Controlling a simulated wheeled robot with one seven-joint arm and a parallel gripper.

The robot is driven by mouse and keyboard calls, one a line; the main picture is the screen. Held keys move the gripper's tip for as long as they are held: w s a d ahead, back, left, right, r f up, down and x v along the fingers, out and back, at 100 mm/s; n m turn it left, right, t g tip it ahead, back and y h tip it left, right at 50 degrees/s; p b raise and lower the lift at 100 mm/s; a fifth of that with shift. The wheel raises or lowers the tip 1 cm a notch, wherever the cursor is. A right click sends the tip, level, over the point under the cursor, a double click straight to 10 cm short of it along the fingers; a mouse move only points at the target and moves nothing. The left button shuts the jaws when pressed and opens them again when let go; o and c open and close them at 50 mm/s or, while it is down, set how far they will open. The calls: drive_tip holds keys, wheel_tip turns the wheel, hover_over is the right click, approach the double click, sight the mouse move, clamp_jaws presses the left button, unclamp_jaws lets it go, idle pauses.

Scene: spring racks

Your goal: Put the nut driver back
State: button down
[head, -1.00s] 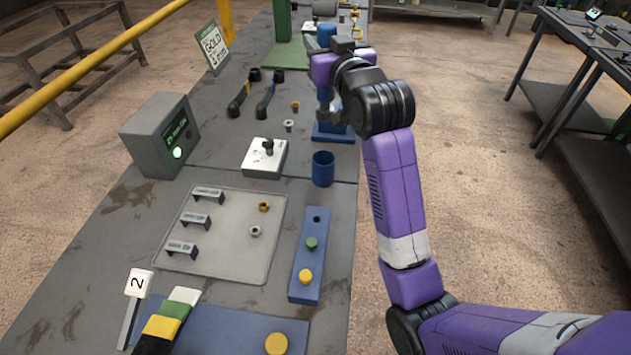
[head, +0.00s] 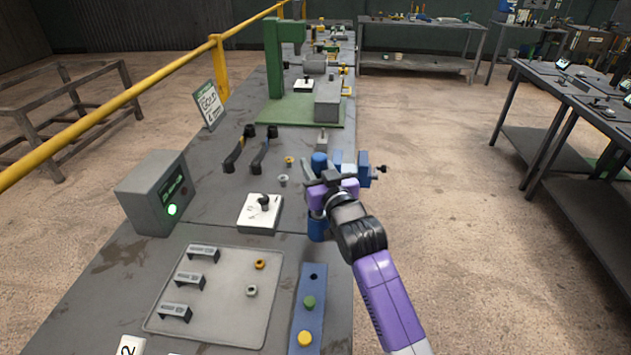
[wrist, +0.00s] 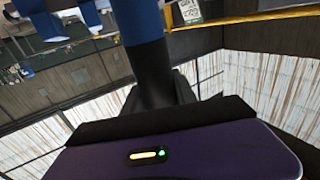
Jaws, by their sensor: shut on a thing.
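The nut driver has a blue handle (head: 318,160), whose top stands above my gripper (head: 322,187). My gripper is shut on it. In the wrist view the blue handle (wrist: 140,22) runs down into a dark section (wrist: 152,65) in front of the gripper. A round blue cup (head: 317,229) stands on the bench's right side, just below my gripper in the head view. The gripper covers part of its rim. The driver's lower end is hidden, so I cannot tell whether it is inside the cup.
A blue fixture (head: 364,172) is close behind my gripper. A white switch plate (head: 260,212) lies to the left. In front are a blue button strip (head: 310,290) and a grey tray (head: 225,317). A green press (head: 276,60) stands farther back. Open floor lies right of the bench.

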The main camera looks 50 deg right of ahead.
drive_tip(key=shift+f, duration=2.4)
drive_tip(key=shift+f, duration=0.2)
drive_tip(key=c, duration=1)
unclamp_jaws()
drive_tip(key=shift+f, duration=0.1)
drive_tip(key=b+v, duration=0.1)
drive_tip(key=v, duration=1.1)
drive_tip(key=shift+b, duration=0.35)
